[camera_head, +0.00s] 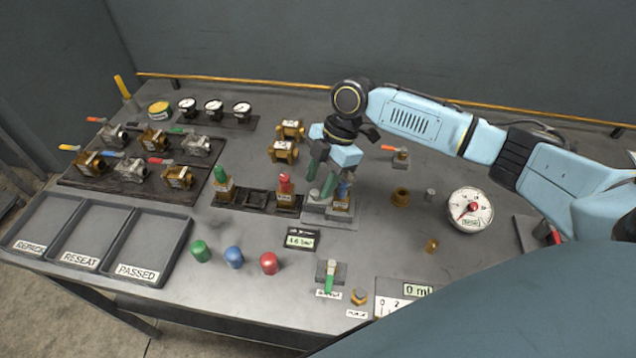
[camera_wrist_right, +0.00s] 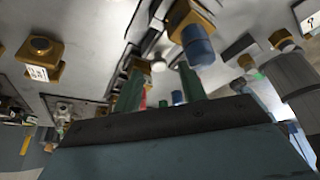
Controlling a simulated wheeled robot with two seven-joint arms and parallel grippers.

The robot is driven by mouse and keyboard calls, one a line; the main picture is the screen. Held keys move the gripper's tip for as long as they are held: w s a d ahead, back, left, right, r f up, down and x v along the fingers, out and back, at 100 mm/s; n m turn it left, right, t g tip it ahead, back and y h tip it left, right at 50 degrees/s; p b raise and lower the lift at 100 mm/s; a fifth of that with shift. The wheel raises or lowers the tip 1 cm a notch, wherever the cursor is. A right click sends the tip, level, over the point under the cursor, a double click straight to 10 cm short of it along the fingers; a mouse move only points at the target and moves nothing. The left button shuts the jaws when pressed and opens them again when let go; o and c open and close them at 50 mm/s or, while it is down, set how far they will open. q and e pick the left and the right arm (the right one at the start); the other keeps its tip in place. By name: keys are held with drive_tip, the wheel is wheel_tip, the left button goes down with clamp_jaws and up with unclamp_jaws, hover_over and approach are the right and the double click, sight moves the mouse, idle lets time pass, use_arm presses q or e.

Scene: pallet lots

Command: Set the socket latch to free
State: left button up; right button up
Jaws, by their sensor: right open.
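My right gripper (camera_head: 322,181) points down over a grey socket block (camera_head: 328,217) right of the dark rack. Its two green fingers are apart, with no object clearly between them; they also show in the wrist view (camera_wrist_right: 160,92). A brass valve with a blue cap (camera_head: 343,189) stands at the socket, close beside the fingers and partly hidden by them. A brass part with a blue cap shows in the wrist view (camera_wrist_right: 198,46), beyond the right finger. I cannot make out the socket latch or its setting, nor whether the fingers touch anything. My left gripper is out of view.
The dark rack (camera_head: 255,199) left of the socket holds green-capped and red-capped valves. Brass blocks (camera_head: 284,151) stand behind. A round gauge (camera_head: 470,209) is at right. Three trays (camera_head: 147,243) are at left.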

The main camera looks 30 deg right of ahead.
drive_tip(key=shift+x, duration=0.85)
drive_tip(key=shift+c, duration=0.2)
clamp_jaws()
